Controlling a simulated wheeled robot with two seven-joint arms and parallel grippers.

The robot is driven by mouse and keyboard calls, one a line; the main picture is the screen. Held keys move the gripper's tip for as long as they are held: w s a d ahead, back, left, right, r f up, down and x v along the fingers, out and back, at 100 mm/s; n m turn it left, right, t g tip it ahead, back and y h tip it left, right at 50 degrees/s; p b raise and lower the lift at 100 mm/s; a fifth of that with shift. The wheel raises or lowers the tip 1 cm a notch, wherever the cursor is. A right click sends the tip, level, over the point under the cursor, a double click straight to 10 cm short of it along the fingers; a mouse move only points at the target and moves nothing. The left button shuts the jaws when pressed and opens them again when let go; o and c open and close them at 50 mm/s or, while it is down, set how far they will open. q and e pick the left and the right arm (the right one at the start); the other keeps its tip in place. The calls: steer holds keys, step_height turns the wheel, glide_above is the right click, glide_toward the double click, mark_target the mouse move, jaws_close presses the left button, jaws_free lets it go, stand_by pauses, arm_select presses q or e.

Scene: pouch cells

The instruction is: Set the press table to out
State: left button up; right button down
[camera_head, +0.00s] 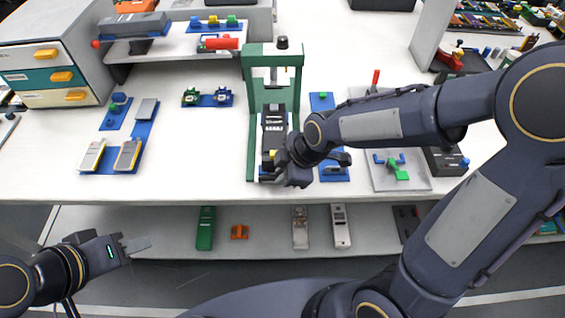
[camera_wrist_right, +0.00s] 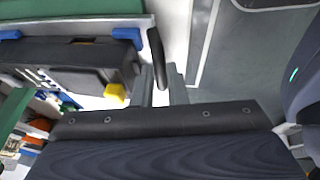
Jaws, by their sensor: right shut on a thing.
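My right gripper (camera_head: 284,176) is at the near end of the press table. In the right wrist view, the fingers (camera_wrist_right: 164,85) are shut around a black bar handle (camera_wrist_right: 156,48) beside the fixture (camera_wrist_right: 65,62). My left gripper (camera_head: 134,244) is open and empty, left of and below the bench edge.
Blue trays with grey cells (camera_head: 128,152) lie left of the press. A grey plate with a green clamp (camera_head: 397,171) lies to its right. A lower shelf (camera_head: 270,250) holds a green tool and white devices. My right arm hides part of the bench's right side.

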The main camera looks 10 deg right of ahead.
steer(key=shift+s, duration=0.35)
steer(key=shift+a, duration=0.1)
steer(key=c, duration=1.5)
jaws_free()
steer(key=shift+s, duration=0.15)
steer(key=shift+o, duration=0.2)
steer(key=shift+r, duration=0.15)
steer(key=v, duration=0.7)
steer(key=shift+r+p, duration=0.25)
steer(key=shift+p, duration=0.1)
